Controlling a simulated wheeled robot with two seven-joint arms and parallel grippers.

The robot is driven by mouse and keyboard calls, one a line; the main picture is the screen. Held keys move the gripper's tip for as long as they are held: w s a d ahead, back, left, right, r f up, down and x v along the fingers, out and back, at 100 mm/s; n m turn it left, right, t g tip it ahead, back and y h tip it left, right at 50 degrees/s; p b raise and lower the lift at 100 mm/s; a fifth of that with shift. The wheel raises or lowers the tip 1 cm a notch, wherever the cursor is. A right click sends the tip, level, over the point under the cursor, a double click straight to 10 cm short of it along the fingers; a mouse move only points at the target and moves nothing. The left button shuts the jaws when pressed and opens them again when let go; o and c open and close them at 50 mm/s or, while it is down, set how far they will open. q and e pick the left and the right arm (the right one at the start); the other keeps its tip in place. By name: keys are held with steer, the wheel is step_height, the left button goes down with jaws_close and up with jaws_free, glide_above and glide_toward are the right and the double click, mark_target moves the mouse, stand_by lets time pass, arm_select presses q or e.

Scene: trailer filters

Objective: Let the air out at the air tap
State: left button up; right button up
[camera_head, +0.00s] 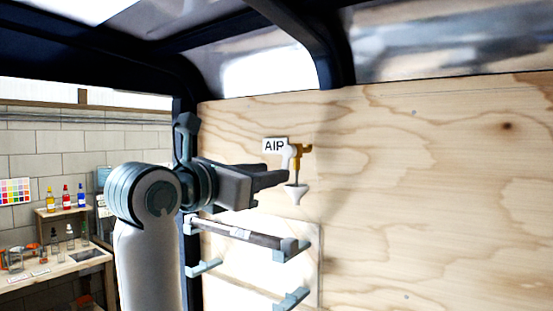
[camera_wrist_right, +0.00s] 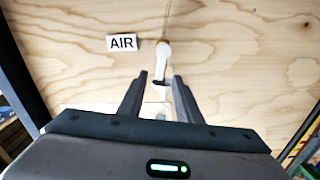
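The air tap (camera_head: 297,152) is on the plywood wall, with a brass-yellow body, a white lever and a white cone-shaped piece hanging below it. A white AIR label (camera_head: 275,145) is fixed beside it. In the right wrist view the tap (camera_wrist_right: 163,52) shows as a white, upright, rounded piece just beyond the fingertips, with the label (camera_wrist_right: 122,42) to its left. My right gripper (camera_head: 284,177) is open, its fingers pointing at the wall just below the lever. In the wrist view its fingertips (camera_wrist_right: 162,82) are apart, with the tap's lower part between them. I cannot tell whether they touch it. My left gripper is out of view.
Below the tap is a pale panel with a dark bar (camera_head: 238,232) and grey-blue brackets (camera_head: 292,299). A dark frame post stands left of the wall. Further left is a workbench (camera_head: 50,268) with bottles. The wall to the right is bare.

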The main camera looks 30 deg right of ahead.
mark_target(286, 163)
steer(key=shift+p+x, duration=0.65)
steer(key=shift+x, duration=1.1)
jaws_close()
